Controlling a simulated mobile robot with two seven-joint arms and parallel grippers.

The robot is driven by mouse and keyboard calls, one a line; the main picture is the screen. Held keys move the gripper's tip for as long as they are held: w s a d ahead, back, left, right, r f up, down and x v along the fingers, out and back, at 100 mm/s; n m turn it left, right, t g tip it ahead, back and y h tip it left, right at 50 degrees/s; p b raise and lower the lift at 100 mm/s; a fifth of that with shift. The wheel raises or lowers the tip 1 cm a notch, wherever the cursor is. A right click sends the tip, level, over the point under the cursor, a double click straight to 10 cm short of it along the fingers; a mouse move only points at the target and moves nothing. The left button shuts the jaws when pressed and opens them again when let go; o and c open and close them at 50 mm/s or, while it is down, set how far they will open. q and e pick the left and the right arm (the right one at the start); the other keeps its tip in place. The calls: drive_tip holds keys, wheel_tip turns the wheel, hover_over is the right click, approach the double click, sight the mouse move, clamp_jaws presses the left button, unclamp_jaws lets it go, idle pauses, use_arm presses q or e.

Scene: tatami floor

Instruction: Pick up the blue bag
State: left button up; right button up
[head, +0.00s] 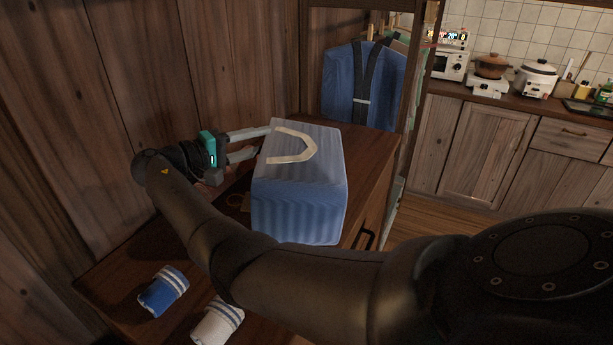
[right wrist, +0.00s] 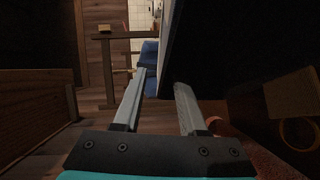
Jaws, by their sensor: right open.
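The blue bag (head: 300,205) is a boxy, finely striped blue bag with a flat cream handle (head: 305,150) on its top. It stands upright on a dark wooden cabinet in the head view. My right gripper (head: 263,142) is at the bag's upper left edge, its two fingers apart and pointing toward the handle. Nothing shows between the fingers. I cannot tell whether a fingertip touches the bag. In the right wrist view the open fingers (right wrist: 161,80) show beside a large dark surface that I cannot identify surely. My left gripper is not in view.
A rolled blue towel (head: 164,291) and a rolled white towel (head: 217,323) lie on the cabinet top (head: 110,270) in front. A plank wall (head: 150,70) stands close behind my gripper. A blue garment with dark straps (head: 345,85) hangs behind the bag. A kitchen counter (head: 510,105) is farther right.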

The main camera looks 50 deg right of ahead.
sight(277, 137)
drive_tip(key=d, duration=0.3)
drive_tip(key=s+d, duration=0.1)
drive_tip(key=shift+d+f, duration=0.25)
drive_tip(key=shift+f, duration=0.15)
drive_tip(key=shift+w, duration=0.1)
clamp_jaws()
drive_tip(key=shift+r, duration=0.1)
idle(0.8)
